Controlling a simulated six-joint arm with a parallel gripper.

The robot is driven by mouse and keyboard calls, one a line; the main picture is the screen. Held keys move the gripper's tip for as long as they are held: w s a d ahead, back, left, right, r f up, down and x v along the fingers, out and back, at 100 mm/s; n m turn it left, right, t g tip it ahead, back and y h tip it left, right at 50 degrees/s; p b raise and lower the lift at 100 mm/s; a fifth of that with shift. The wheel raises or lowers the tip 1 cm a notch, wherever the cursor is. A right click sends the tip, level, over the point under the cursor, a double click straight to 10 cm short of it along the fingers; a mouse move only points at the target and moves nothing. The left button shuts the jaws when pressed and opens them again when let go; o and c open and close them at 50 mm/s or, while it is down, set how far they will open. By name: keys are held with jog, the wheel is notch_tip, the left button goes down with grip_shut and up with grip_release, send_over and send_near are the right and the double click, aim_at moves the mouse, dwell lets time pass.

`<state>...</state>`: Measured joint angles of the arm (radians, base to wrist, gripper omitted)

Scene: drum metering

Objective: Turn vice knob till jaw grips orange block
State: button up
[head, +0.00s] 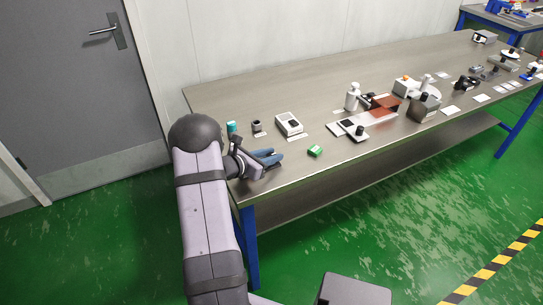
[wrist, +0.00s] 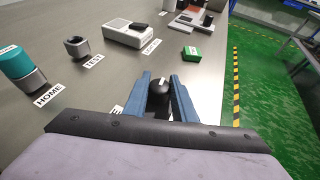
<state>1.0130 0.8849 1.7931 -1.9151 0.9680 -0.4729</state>
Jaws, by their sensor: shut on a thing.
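My gripper (head: 268,158) is at the near left corner of the bench, with its blue fingers low over the top. In the wrist view the fingers (wrist: 160,82) are shut on a black round-topped knob (wrist: 160,88), one finger on each side. What the knob is fixed to is hidden below the fingers and wrist, so I cannot tell that it is the vice's. I see no vice jaw at the fingers. A small orange thing (head: 406,77) shows far off on a white device; whether it is the orange block I cannot tell.
Near my gripper stand a teal-topped cylinder (wrist: 22,68), a dark ring-shaped cup (wrist: 77,47), a white box device (wrist: 128,34) and a green block (wrist: 191,53). Farther along are a white bottle (head: 352,97) and a reddish panel (head: 384,103). The back of the bench (head: 290,80) is clear.

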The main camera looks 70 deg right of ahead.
jog(key=m+g+y+b, duration=0.1)
jog(key=m+g+y, duration=0.1)
jog(key=m+g, duration=0.1)
jog(key=shift+w+f, duration=0.1)
jog(key=shift+f, duration=0.05)
jog(key=shift+m+g+y+b, duration=0.75)
jog(key=shift+m+g+y, duration=0.05)
jog(key=shift+m, duration=0.2)
jog(key=shift+g, duration=0.3)
jog(key=o, duration=1)
jog(key=shift+r, duration=0.2)
jog(key=shift+o, duration=0.2)
jog(key=shift+b+v, duration=0.85)
jog(key=shift+v, duration=2.8)
jog(key=shift+r, duration=0.1)
